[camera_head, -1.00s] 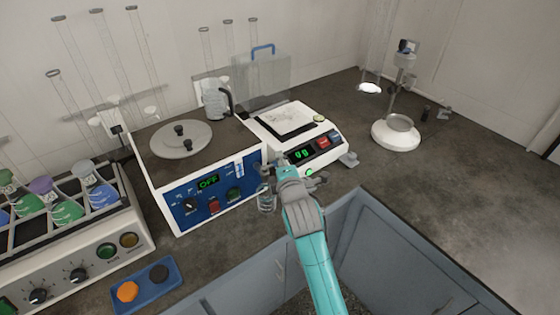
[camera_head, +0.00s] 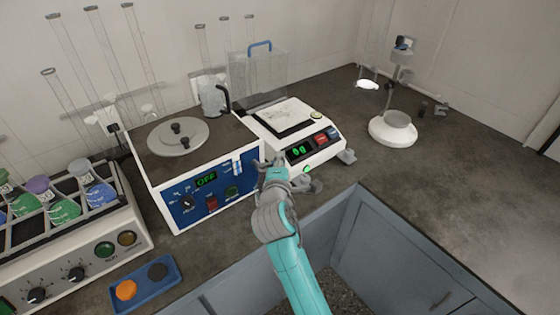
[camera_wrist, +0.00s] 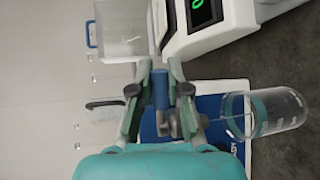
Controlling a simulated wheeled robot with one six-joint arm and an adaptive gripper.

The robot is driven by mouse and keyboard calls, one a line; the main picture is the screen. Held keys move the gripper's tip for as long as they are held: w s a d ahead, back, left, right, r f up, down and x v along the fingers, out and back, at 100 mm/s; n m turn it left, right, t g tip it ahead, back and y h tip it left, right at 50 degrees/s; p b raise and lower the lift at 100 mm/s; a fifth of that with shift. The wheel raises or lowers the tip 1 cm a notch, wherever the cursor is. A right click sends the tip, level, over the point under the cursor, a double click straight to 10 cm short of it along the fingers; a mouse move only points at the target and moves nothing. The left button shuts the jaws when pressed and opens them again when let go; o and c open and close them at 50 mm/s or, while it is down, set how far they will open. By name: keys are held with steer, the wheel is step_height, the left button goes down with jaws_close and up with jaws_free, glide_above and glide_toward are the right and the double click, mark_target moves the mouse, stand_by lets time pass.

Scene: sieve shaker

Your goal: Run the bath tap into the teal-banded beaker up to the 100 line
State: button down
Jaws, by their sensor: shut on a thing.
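My gripper (camera_head: 270,168) is at the right front corner of the water bath (camera_head: 200,146). In the wrist view its fingers (camera_wrist: 157,80) are shut on the blue tap lever (camera_wrist: 160,92). The grey tap body (camera_wrist: 186,115) is beside the fingers. The clear beaker with a teal band (camera_wrist: 282,110) stands at the tap's outlet end, apart from my fingers. A thin pale line runs from the tap to the beaker; I cannot tell whether it is water. The beaker's level and 100 line are not readable. In the head view my gripper and arm hide the beaker.
A balance (camera_head: 325,154) reading 0 g stands right of the bath. A flask rack (camera_head: 130,205) is at the left, with a blue tray (camera_head: 140,302) in front. A white-based stand (camera_head: 390,132) is at the right. The bench (camera_head: 430,175) between is mostly clear.

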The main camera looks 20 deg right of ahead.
steer(key=c, duration=1.1)
jaws_free()
steer(key=v, duration=1.2)
